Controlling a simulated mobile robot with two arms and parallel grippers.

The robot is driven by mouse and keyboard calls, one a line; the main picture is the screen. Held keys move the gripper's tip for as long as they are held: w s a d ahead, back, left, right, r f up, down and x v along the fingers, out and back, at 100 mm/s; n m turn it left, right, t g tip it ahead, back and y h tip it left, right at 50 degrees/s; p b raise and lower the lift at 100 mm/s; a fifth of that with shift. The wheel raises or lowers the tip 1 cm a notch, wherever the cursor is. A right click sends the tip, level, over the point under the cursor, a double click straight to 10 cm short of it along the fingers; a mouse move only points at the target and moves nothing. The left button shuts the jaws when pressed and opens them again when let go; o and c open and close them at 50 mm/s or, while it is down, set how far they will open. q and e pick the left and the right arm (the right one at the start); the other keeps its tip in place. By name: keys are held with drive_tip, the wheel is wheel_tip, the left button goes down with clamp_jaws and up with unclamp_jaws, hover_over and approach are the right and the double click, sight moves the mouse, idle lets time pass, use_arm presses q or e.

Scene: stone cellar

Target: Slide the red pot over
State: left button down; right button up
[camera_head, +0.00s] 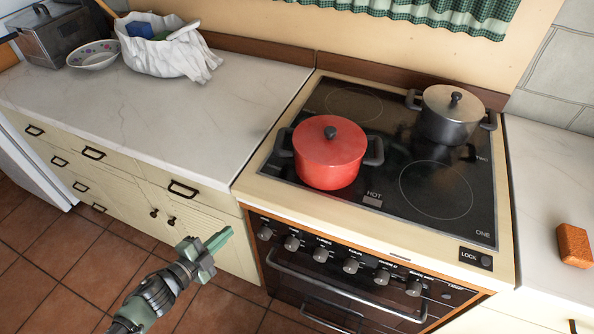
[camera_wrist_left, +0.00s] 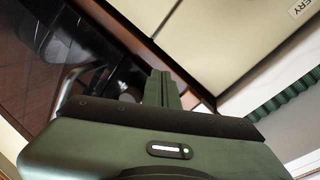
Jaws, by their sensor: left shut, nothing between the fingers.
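The red pot (camera_head: 329,157) has a red lid with a dark knob and dark side handles. It stands upright on the front left area of the black glass cooktop (camera_head: 390,199). My left gripper (camera_head: 220,238) is shut and empty, in front of the counter's lower cabinets, below and to the left of the pot and apart from it. In the left wrist view its closed fingers (camera_wrist_left: 161,90) point up the picture, with a dark glossy surface to the left. My right gripper is not in view.
A grey pot (camera_head: 452,117) stands at the cooktop's back right. Oven knobs and a rail handle (camera_head: 345,289) line the stove front. A white bag (camera_head: 165,50) and bowl (camera_head: 93,55) sit on the left counter. A brown block (camera_head: 574,245) lies on the right counter. The front right burner is clear.

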use_arm(q)
drive_tip(key=s+d+r+m+g+h+p, duration=0.15)
drive_tip(key=d+r+m+h, duration=0.35)
drive_tip(key=r, duration=0.5)
drive_tip(key=s+d+r+m+g+h+b, duration=0.1)
drive_tip(key=s+d+r+m+g+h, duration=0.15)
drive_tip(key=d+r+m, duration=0.6)
drive_tip(key=n+p, duration=0.2)
drive_tip(key=p, duration=0.2)
approach(319, 173)
drive_tip(key=shift+m+h, duration=0.25)
drive_tip(key=shift+h, duration=0.1)
drive_tip(key=d, duration=0.2)
drive_tip(key=s+d, duration=0.1)
drive_tip(key=d, duration=0.1)
drive_tip(key=w, duration=0.3)
drive_tip(key=shift+w+d+f+t+p, duration=0.2)
drive_tip(key=shift+d+f+t+p, duration=0.1)
drive_tip(key=shift+d+p, duration=0.1)
drive_tip(key=shift+w, duration=0.4)
drive_tip(key=shift+d, duration=0.1)
